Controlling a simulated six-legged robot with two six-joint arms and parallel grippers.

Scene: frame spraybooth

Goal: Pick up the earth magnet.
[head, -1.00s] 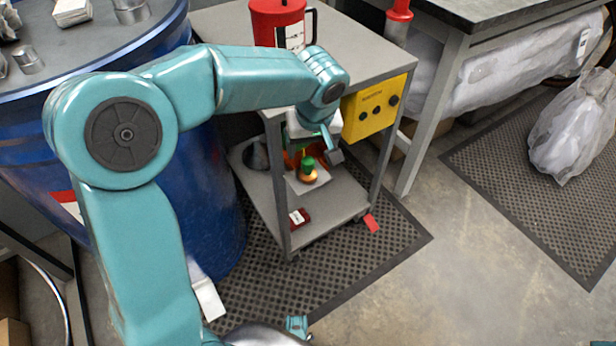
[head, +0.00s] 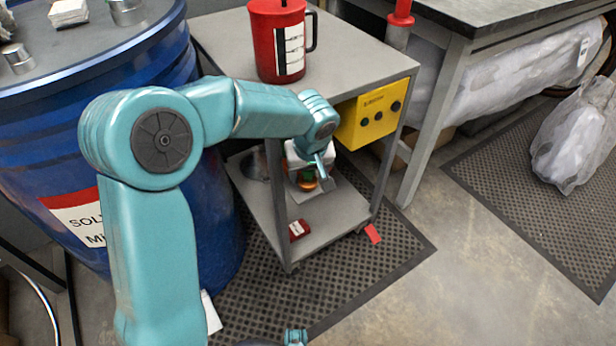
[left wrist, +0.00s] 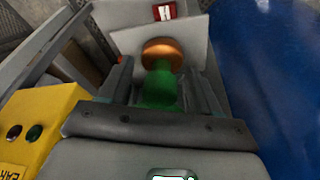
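The earth magnet, an orange-copper disc with a green grip (head: 306,183), is over the lower shelf of the grey cart, partly covered by my left gripper. In the left wrist view its copper disc (left wrist: 163,52) and green grip (left wrist: 158,90) show between the fingers. My left gripper (head: 322,172) reaches in under the cart's top. In the left wrist view it (left wrist: 163,88) is open, one finger on each side of the green grip, with gaps showing. Whether a finger touches the grip cannot be told.
The cart's top (head: 345,60) carries a red mug (head: 270,40). A yellow box (head: 372,115) hangs under its right edge, close to my left wrist. Cart posts stand around the reach. A blue drum (head: 215,200) is at left. A red item (head: 299,230) lies on the lower shelf.

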